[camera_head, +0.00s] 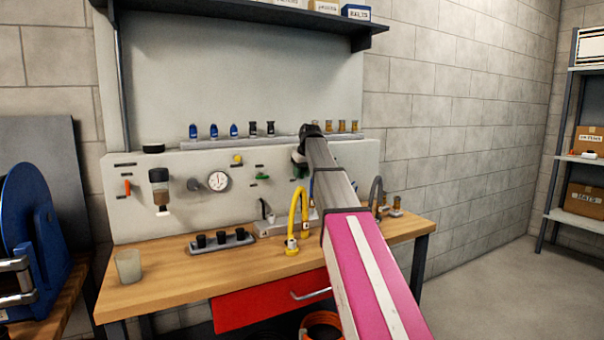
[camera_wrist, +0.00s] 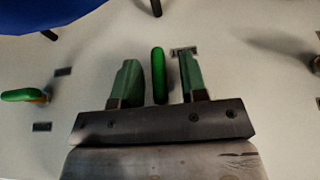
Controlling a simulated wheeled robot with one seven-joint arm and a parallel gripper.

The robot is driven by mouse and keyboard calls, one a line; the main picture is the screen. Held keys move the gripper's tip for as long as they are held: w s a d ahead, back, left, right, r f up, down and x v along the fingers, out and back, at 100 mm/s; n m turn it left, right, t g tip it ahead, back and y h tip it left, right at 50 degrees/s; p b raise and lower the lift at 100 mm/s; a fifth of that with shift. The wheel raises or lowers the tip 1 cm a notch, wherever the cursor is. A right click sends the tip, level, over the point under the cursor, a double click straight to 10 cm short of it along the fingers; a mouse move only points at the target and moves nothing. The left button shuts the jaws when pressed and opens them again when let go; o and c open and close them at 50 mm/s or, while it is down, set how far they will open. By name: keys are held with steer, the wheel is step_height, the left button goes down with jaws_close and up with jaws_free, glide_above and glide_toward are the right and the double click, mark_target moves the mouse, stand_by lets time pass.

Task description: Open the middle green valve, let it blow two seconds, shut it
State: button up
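A green valve handle (camera_wrist: 158,78) shows in the wrist view between the two green fingers of my gripper (camera_wrist: 159,64). The fingers are open, with a narrow gap on each side of the handle. This handle points up and down in the picture. Another green valve handle (camera_wrist: 22,95), on a brass-coloured base, lies sideways at the left. In the head view a green handle (camera_head: 262,177) lies sideways on the pale panel. My arm reaches to the panel right of it and hides most of the gripper and the valve there.
A wooden bench (camera_head: 150,292) stands below the panel (camera_head: 140,220). A yellow hooked hose (camera_head: 303,215) and a rack of black pieces (camera_head: 222,242) stand on it. A round gauge (camera_head: 218,181) and a red handle (camera_head: 127,187) are on the panel. Something blue (camera_wrist: 50,12) fills the wrist view's top left.

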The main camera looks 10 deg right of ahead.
jaws_close()
steer(key=shift+d+y, duration=0.1)
steer(key=shift+y, duration=0.2)
steer(key=shift+w+d+m+g+y, duration=0.1)
steer(key=shift+m+g+y, duration=0.25)
steer(key=shift+y, duration=0.75)
steer(key=m+g+y, duration=0.1)
steer(key=y, duration=0.4)
steer(key=shift+f, duration=0.1)
steer(key=y, duration=0.2)
steer(key=m+g+y, duration=0.1)
steer(key=y, duration=0.2)
steer(key=shift+d+f+m, duration=0.1)
steer(key=shift+f+m, duration=0.05)
steer(key=shift+m, duration=0.1)
steer(key=shift+m+y, duration=0.6)
steer(key=shift+y, duration=1.2)
